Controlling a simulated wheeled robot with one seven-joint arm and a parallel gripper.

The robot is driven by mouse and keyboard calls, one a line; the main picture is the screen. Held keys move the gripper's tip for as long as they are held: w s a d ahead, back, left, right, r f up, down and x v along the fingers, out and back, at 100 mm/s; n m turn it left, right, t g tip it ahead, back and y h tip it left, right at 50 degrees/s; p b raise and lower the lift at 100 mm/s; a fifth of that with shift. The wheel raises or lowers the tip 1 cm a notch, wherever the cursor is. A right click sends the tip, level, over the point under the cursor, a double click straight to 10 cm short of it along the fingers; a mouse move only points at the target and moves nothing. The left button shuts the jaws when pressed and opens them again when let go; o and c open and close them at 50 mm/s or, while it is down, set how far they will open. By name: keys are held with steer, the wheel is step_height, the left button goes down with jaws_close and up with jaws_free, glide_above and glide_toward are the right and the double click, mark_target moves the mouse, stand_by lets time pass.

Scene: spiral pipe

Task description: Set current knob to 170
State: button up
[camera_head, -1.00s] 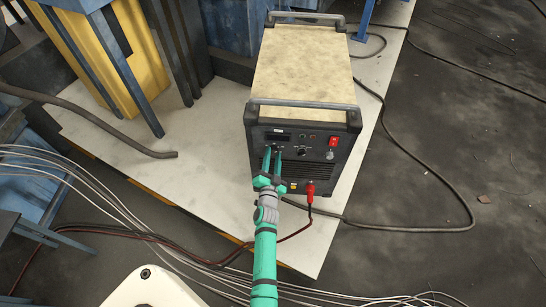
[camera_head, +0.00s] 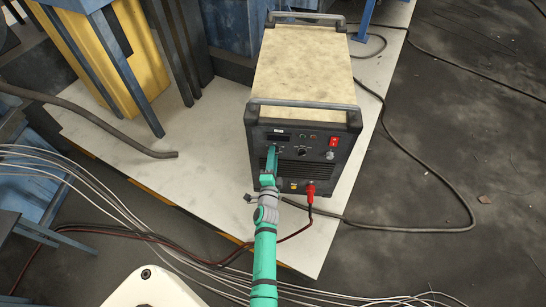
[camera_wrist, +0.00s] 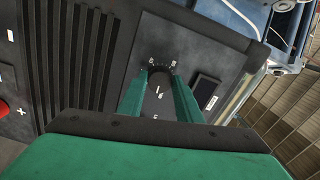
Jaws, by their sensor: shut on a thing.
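The welding machine (camera_head: 304,95) stands on a pale floor sheet in the head view, its black front panel facing me. My gripper (camera_head: 271,158) is at the upper left of that panel. In the wrist view, my gripper (camera_wrist: 161,77) has its two green fingers on either side of a dark round knob (camera_wrist: 159,83), shut on it. Small white dial marks surround the knob, but I cannot read the setting or a name. The knob is hidden behind my fingers in the head view. The panel appears strongly turned in the wrist view.
A second knob (camera_head: 302,153), a red switch (camera_head: 333,142) and a red cable plug (camera_head: 310,189) are to the right on the panel. A dark display (camera_wrist: 205,92) sits beside my fingers. Cables (camera_head: 180,255) run across the floor.

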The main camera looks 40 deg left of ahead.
steer(key=shift+d, duration=0.1)
stand_by(0.4)
steer(key=o, duration=1)
steer(key=shift+o, duration=0.2)
steer(key=v, duration=1.1)
